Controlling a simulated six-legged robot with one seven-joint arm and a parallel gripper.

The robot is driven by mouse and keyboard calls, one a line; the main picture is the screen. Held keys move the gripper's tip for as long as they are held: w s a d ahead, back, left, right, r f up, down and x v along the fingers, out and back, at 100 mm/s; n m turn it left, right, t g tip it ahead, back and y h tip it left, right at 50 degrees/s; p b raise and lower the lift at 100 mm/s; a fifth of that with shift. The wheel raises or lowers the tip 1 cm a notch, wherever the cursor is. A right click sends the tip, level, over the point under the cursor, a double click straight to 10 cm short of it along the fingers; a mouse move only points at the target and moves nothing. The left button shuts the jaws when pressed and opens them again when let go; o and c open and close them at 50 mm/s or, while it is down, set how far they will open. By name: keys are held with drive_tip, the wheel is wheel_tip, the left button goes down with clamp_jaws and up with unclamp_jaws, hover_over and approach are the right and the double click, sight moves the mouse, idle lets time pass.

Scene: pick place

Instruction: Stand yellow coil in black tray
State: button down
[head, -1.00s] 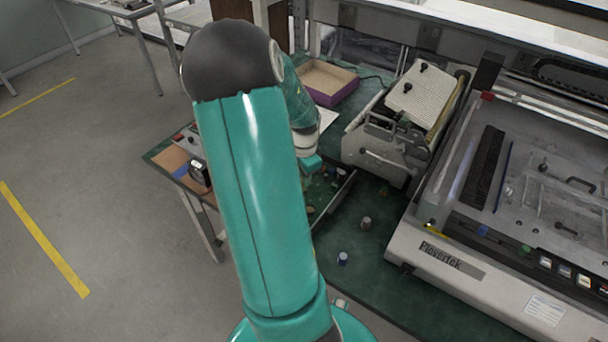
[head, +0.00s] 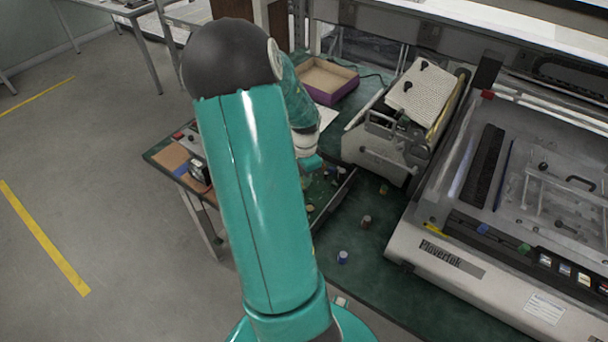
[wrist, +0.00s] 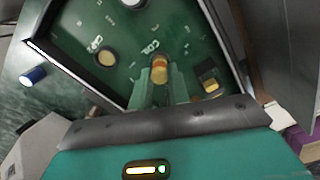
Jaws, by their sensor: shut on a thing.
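The black tray (wrist: 75,68) fills the upper part of the wrist view, with a dark rim and a green floor printed with labels such as COIL. Its rim also shows in the head view (head: 337,202), partly behind my arm. My gripper (wrist: 160,76) is shut on the yellow coil (wrist: 160,65), a small yellow-orange cylinder between the fingertips. The coil is over the tray floor beside the COIL label; I cannot tell whether it touches the floor. In the head view my arm hides the coil and fingertips.
A yellow-and-black part (wrist: 209,78) stands right of my fingers, and a round tan part (wrist: 107,57) lies left, both in the tray. A blue-and-white cylinder (head: 342,257) and a brown one (head: 366,221) stand on the green mat. A large machine (head: 450,250) borders the right.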

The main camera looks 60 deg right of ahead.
drive_tip(key=shift+f, duration=0.35)
idle(0.6)
drive_tip(key=c, duration=1.3)
unclamp_jaws()
drive_tip(key=c, duration=0.3)
drive_tip(key=shift+r, duration=3.5)
